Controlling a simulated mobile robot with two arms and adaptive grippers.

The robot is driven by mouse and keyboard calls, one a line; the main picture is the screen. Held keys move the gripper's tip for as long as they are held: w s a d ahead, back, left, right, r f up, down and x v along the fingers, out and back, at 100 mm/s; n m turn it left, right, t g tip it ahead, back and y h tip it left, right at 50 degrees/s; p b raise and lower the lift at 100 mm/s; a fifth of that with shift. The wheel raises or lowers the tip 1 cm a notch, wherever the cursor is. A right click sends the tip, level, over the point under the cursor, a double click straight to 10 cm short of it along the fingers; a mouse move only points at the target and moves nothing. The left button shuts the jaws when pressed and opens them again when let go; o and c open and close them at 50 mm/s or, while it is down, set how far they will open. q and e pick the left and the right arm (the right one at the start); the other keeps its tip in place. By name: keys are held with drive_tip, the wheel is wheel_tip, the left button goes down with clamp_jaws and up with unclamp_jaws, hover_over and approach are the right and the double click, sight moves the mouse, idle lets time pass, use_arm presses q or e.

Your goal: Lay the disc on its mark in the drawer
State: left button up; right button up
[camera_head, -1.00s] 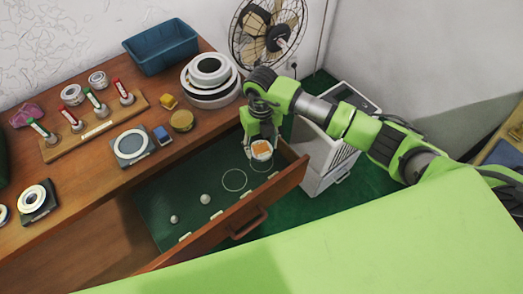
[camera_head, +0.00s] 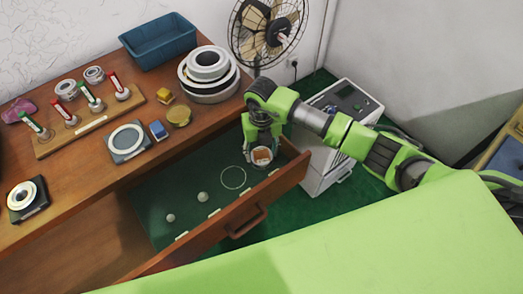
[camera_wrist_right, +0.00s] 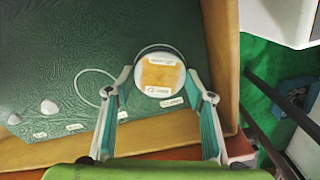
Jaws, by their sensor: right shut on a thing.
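The disc (camera_head: 262,155) is white and round with an orange-brown label. My right gripper (camera_head: 262,148) is shut on it, inside the open drawer (camera_head: 246,214) near its right end. In the right wrist view the disc (camera_wrist_right: 159,76) sits between the two fingertips of the right gripper (camera_wrist_right: 161,90). The drawer has a green floor. A white ring mark (camera_head: 233,178) shows bare to the left of the disc; any mark under the disc is hidden. I cannot tell whether the disc touches the floor. My left gripper is not in view.
Two small pale balls (camera_head: 203,197) lie in the drawer, with small labels along its front. The wooden desk top (camera_head: 80,172) holds a blue bin (camera_head: 158,42), stacked rings (camera_head: 208,72) and a peg rack (camera_head: 90,122). A fan (camera_head: 268,32) and white cabinet (camera_head: 335,120) stand to the right.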

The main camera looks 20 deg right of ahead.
drive_tip(key=shift+f, duration=0.1)
idle(0.3)
drive_tip(key=shift+f, duration=0.15)
drive_tip(key=o, duration=1.2)
drive_tip(key=shift+o, duration=0.4)
wheel_tip(320, 180, up, 12)
